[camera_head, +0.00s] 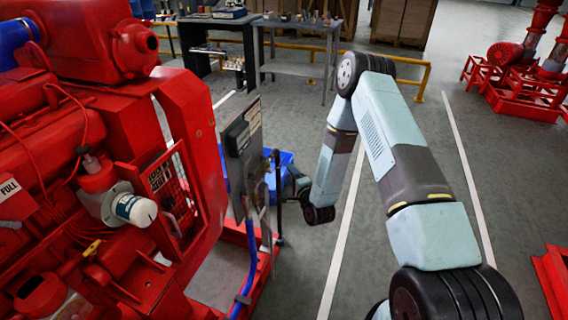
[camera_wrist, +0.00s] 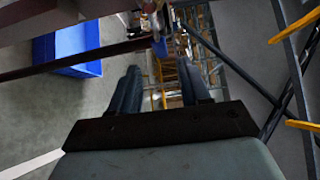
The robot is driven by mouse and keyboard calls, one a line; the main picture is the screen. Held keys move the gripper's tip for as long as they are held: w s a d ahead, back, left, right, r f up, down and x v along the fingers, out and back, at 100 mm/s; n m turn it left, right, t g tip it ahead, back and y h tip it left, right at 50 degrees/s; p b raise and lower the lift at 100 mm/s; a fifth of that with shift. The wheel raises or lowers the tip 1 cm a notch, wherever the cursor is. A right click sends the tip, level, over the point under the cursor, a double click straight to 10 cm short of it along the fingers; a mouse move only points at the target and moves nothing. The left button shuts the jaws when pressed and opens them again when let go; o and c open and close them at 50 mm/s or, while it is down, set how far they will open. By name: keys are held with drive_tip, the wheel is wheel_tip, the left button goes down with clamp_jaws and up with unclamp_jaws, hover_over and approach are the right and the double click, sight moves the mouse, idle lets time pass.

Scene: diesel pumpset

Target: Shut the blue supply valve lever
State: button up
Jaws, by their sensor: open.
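The blue supply pipe (camera_head: 248,265) runs up the near side of an upright grey panel (camera_head: 243,150) beside the red engine. I cannot make out the valve lever clearly in the head view. In the wrist view a small blue part (camera_wrist: 160,47), possibly the lever, shows just beyond and between my fingertips, near a dark horizontal bar. My gripper (camera_wrist: 158,68) is open, its two dark fingers apart with nothing held between them. In the head view the end of my arm is low, just right of the panel, and the fingers are mostly hidden.
A blue bin (camera_head: 284,160) lies on the floor behind the panel and also shows in the wrist view (camera_wrist: 80,45). The red engine (camera_head: 120,130) fills the left. A yellow rail (camera_head: 410,82) and workbenches (camera_head: 300,30) stand behind.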

sight(283, 163)
drive_tip(key=x, duration=0.8)
drive_tip(key=shift+f, duration=0.1)
clamp_jaws()
idle(0.4)
drive_tip(key=shift+f, duration=0.1)
drive_tip(key=shift+w+d, duration=0.1)
